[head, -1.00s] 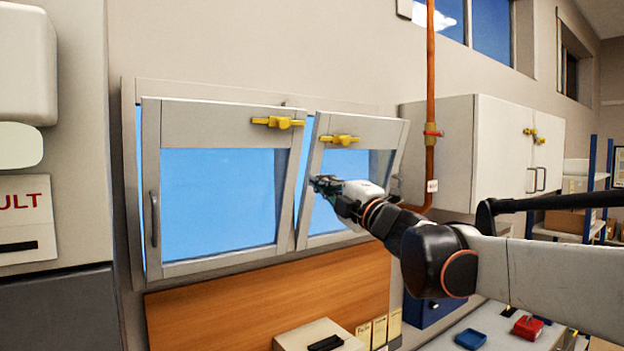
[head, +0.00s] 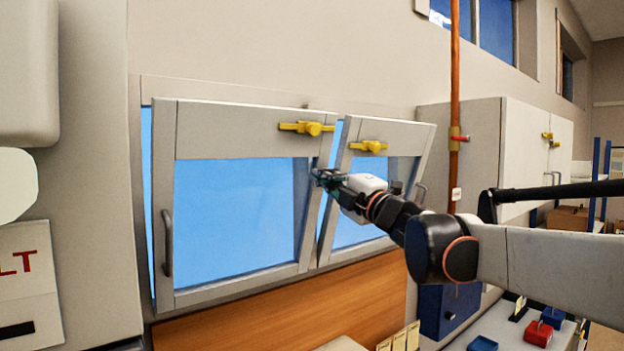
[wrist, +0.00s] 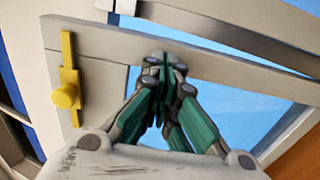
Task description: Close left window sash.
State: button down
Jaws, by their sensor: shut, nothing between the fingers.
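The left window sash (head: 167,180) is a pale frame around blue glass, tilted open, with a gap showing along its left side. It has a yellow latch (head: 307,128) on its top rail and a grey handle on its left stile. The latch also shows in the wrist view (wrist: 67,90). My gripper (head: 318,177) is shut and empty, with its fingertips at the left sash's right stile. In the wrist view my gripper (wrist: 166,62) overlaps that stile; I cannot tell whether it touches.
The right sash (head: 400,130), also tilted open, stands close beside, partly behind my gripper and arm. A copper pipe (head: 455,90) and a wall cabinet (head: 480,130) are to the right. A wooden panel (head: 270,310) lies below the windows.

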jog(key=x, duration=0.9)
jog(key=shift+s+r, duration=0.15)
jog(key=shift+r, duration=0.15)
jog(key=shift+s+f, duration=0.1)
